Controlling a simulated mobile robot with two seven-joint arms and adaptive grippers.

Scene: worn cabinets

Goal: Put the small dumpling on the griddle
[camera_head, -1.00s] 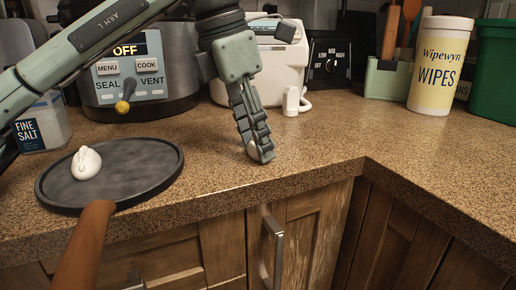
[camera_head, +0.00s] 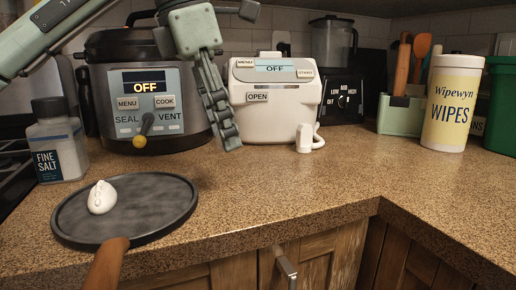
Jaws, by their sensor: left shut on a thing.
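The griddle (camera_head: 165,213) is a round dark plate with a wooden handle (camera_head: 107,264), lying at the left of the counter. A white pleated dumpling (camera_head: 102,197) sits on its left part. My left gripper (camera_head: 229,138) hangs above the counter, to the right of and higher than the griddle, fingers pointing down. It is shut on a small white thing, seemingly the small dumpling, which its fingers now hide almost wholly. My right gripper is not in view.
A dark cooker (camera_head: 150,95) and a white appliance (camera_head: 275,105) stand behind the gripper. A salt jar (camera_head: 57,145) is behind the griddle. A wipes tub (camera_head: 452,105) and utensil holder (camera_head: 398,115) stand at right. The middle counter is clear.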

